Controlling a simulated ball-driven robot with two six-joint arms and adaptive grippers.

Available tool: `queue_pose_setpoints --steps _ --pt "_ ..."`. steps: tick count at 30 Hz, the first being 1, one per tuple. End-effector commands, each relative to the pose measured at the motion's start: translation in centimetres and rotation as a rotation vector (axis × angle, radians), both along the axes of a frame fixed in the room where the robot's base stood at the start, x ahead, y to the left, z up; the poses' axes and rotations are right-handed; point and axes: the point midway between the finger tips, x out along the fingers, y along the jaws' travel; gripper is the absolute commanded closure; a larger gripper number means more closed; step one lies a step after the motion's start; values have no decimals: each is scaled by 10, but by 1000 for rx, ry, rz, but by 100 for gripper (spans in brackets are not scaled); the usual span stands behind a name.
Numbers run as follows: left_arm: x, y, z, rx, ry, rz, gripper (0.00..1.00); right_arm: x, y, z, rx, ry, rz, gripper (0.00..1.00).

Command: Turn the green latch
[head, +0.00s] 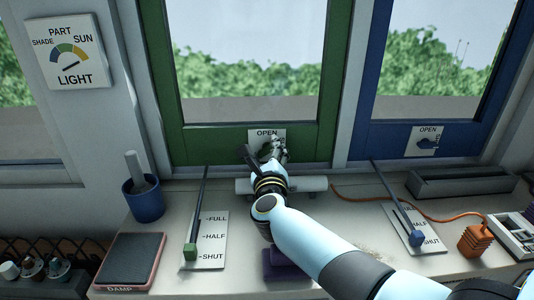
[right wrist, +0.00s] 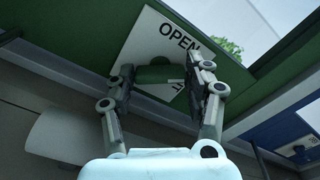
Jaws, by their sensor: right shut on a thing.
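The green latch (right wrist: 160,74) sits on a white plate (right wrist: 145,45) marked OPEN, on the lower rail of the green window frame (head: 215,145). My right gripper (head: 265,157) reaches it from below right. In the right wrist view, the two fingers of that gripper (right wrist: 161,80) are shut on the latch, one at each end. The plate also shows in the head view (head: 266,133), where my fingers hide most of the latch. The lower word on the plate is mostly covered, so I cannot tell the latch's exact setting. My left gripper is not in view.
A blue latch (head: 428,143) is on the blue window frame at right. Slider levers with a green knob (head: 190,252) and a blue knob (head: 416,238) stand below. A blue pot (head: 145,204), a damp pad (head: 131,259) and an orange block (head: 475,240) are on the sill.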

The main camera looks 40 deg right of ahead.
Motion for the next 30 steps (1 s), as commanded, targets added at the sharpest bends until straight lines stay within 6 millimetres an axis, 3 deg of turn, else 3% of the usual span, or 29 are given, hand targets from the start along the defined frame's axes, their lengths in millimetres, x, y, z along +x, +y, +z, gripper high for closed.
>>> queue_pose_setpoints --steps 2,3,8,18,30 --pt "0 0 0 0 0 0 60 0 0 0 2 1 0 80" --pt "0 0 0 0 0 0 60 0 0 0 2 1 0 45" --pt "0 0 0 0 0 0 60 0 0 0 2 1 0 24" --pt "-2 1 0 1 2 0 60 -4 3 -1 2 1 1 23" --pt "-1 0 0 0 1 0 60 -57 35 -2 3 1 0 23"
